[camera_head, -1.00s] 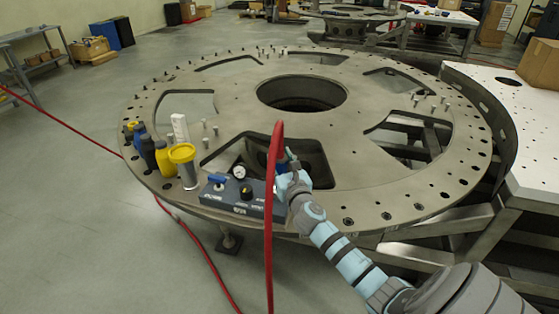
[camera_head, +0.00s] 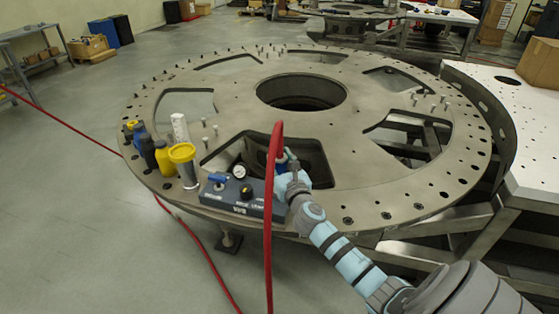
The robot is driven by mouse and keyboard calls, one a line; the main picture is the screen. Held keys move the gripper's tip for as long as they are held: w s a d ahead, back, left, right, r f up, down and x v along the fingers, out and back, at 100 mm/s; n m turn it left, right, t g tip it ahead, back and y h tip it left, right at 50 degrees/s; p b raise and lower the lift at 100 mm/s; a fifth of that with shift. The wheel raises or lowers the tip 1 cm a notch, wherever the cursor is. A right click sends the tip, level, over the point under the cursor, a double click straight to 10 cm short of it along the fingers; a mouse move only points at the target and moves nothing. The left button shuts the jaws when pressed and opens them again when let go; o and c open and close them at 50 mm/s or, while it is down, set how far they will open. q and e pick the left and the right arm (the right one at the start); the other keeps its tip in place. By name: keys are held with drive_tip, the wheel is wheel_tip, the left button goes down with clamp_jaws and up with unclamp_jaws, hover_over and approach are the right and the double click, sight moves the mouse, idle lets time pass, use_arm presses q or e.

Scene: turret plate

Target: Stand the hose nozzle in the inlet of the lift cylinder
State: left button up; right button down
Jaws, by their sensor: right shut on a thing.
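My right gripper (camera_head: 286,166) is above the near part of the turret plate, just behind the control box. It is shut on the hose nozzle (camera_head: 281,157), mostly hidden by my fingers and the red hose (camera_head: 268,215). The hose arches over the nozzle and hangs down in front of the box. The lift cylinder (camera_head: 188,175), silver with a yellow collar on top, stands upright on the plate to the left of the box. The held nozzle is apart from it, to its right. I cannot make out its inlet clearly. My left gripper is not in view.
The blue-grey control box (camera_head: 238,196) with a gauge and knobs sits at the near edge of the round turret plate (camera_head: 400,205). Dark, yellow and blue bottles (camera_head: 165,160) and a white block (camera_head: 180,128) crowd the cylinder. The plate has large openings and upright pins.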

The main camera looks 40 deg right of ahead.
sight(280, 171)
drive_tip(key=shift+r, duration=0.1)
drive_tip(key=shift+s+f+b, duration=0.1)
drive_tip(key=shift+f+b, duration=1.4)
drive_tip(key=shift+f, duration=0.5)
idle(1.1)
drive_tip(key=c, duration=1)
unclamp_jaws()
drive_tip(key=shift+c, duration=0.2)
drive_tip(key=shift+s, duration=0.1)
drive_tip(key=v, duration=1.2)
